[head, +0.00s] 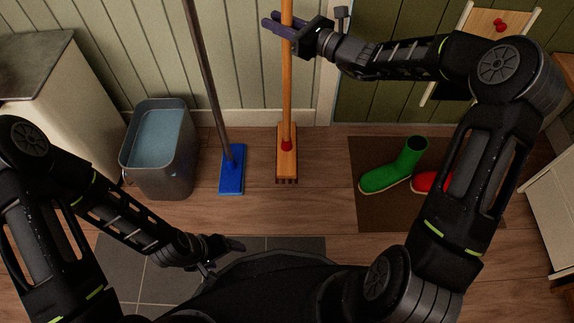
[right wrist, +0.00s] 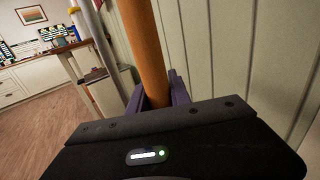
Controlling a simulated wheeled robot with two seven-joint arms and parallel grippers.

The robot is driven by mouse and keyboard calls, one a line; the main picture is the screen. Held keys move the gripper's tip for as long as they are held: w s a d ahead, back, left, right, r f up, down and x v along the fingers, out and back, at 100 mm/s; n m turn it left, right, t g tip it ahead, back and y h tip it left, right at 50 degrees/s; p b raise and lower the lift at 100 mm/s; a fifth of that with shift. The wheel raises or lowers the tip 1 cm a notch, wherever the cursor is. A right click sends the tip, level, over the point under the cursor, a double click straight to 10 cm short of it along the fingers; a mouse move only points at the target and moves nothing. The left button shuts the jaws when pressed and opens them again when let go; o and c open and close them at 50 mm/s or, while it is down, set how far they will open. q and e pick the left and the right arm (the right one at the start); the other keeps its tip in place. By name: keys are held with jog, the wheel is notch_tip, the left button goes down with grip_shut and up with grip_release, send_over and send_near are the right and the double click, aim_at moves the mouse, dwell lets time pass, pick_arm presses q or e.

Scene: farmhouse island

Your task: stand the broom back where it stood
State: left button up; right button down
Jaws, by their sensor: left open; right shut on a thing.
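The broom has an orange-brown wooden handle and a wooden head (head: 287,165) with dark bristles. It stands upright on the wood floor near the green panelled wall, right of the blue mop. My right gripper (head: 284,26) is shut around the upper handle, and the handle (right wrist: 146,50) also shows between its fingers in the right wrist view. The top of the broom is out of the head view. My left gripper (head: 228,245) is open and empty, low over the grey tiles, well away from the broom.
A mop with a blue head (head: 232,170) leans at the wall close left of the broom. A grey bin of water (head: 160,185) stands further left. Floor in front of the broom is clear.

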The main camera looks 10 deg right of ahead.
jog(key=shift+r, duration=0.1)
jog(key=shift+f+b, duration=1.05)
jog(key=shift+f, duration=1.45)
jog(key=shift+f+b, duration=1.05)
jog(key=shift+f, duration=1.45)
jog(key=shift+f, duration=0.2)
jog(key=c, duration=1.2)
grip_release()
jog(key=shift+r, duration=0.15)
